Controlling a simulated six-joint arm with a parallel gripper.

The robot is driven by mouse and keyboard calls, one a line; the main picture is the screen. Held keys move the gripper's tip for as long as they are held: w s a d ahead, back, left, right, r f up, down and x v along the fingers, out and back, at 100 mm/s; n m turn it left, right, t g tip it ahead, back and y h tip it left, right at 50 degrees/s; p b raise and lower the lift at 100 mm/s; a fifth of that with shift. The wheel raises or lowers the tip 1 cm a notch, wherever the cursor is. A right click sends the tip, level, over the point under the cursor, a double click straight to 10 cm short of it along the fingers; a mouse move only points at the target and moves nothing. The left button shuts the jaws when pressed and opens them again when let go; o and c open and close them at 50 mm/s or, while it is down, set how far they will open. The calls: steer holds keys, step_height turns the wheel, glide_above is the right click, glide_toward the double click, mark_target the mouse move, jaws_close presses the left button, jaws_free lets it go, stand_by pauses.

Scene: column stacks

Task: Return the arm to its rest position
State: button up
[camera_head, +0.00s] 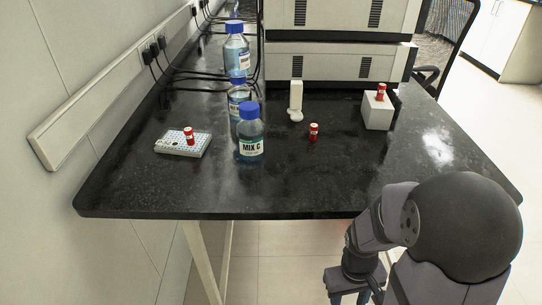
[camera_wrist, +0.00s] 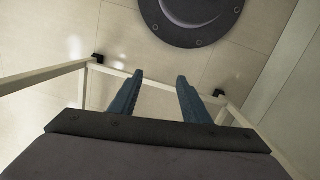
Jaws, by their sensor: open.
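My arm is folded at the lower right of the head view, in front of the table's front edge. My gripper (camera_head: 350,297) hangs low beyond that edge, partly cut off by the bottom of the frame. In the wrist view its two blue-grey fingers (camera_wrist: 158,95) stand apart with nothing between them. Below them are the pale floor and a light metal frame. My gripper is apart from every object on the table.
The black table (camera_head: 310,185) is clear along its front. It bears a MIX C bottle (camera_head: 250,135) with more bottles behind, a perforated block (camera_head: 182,146) with a red-capped vial (camera_head: 189,136), another red vial (camera_head: 313,131), a white box (camera_head: 376,112) topped by a red vial (camera_head: 380,92), and a white stand (camera_head: 296,98).

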steer(key=s+a+r+m+t+b, duration=0.1)
steer(key=s+a+r+m, duration=0.1)
steer(key=a+r, duration=0.25)
step_height(320, 180, up, 39)
steer(key=p, duration=3.8)
steer(key=shift+w+f+y, duration=0.2)
steer(key=shift+w+y, duration=0.05)
steer(key=shift+y, duration=0.05)
